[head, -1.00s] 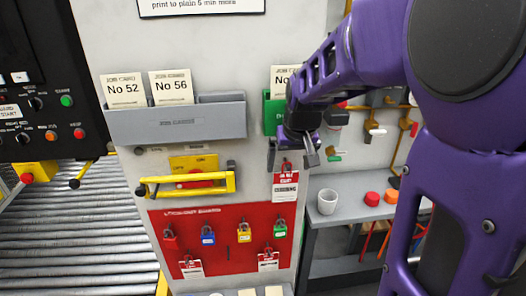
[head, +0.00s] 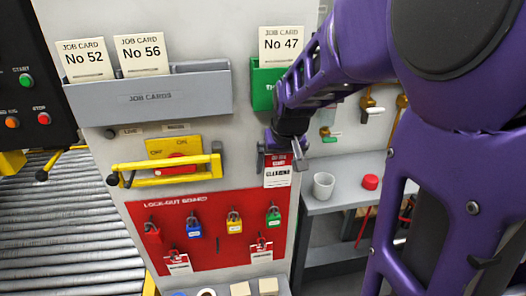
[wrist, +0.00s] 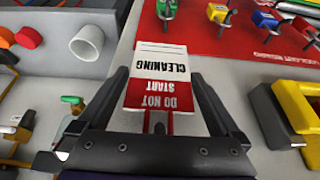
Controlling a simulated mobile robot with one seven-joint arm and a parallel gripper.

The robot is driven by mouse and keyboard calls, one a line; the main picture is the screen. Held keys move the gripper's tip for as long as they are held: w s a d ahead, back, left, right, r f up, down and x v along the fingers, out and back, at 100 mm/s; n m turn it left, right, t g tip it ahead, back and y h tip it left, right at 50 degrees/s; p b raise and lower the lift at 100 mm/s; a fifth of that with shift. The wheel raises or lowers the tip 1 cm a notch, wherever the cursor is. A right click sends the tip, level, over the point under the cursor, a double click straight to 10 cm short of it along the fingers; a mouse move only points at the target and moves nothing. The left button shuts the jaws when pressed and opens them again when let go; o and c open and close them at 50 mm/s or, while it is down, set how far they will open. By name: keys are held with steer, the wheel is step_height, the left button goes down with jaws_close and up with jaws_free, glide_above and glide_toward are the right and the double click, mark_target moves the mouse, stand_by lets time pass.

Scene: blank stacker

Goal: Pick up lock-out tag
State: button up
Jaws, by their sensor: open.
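A red and white lock-out tag (head: 278,178) reading DO NOT START, CLEANING hangs on the pale panel, right of the yellow handle. In the wrist view the tag (wrist: 158,72) appears upside down, between the two fingers. My gripper (head: 284,158) is open at the tag's upper part, partly covering it in the head view. In the wrist view, the fingers of my gripper (wrist: 162,78) stand on either side of the tag with gaps. Two more tags hang low on the red lock-out board (head: 212,262), at its left (head: 177,262) and right (head: 261,249).
The yellow handle (head: 165,168) sticks out left of the tag. Several coloured padlocks, including a yellow one (head: 234,224), hang on the board. A grey job-card holder (head: 150,98) is above. A white cup (head: 323,186) stands on the shelf at right.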

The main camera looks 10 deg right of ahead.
steer(key=c, duration=1.1)
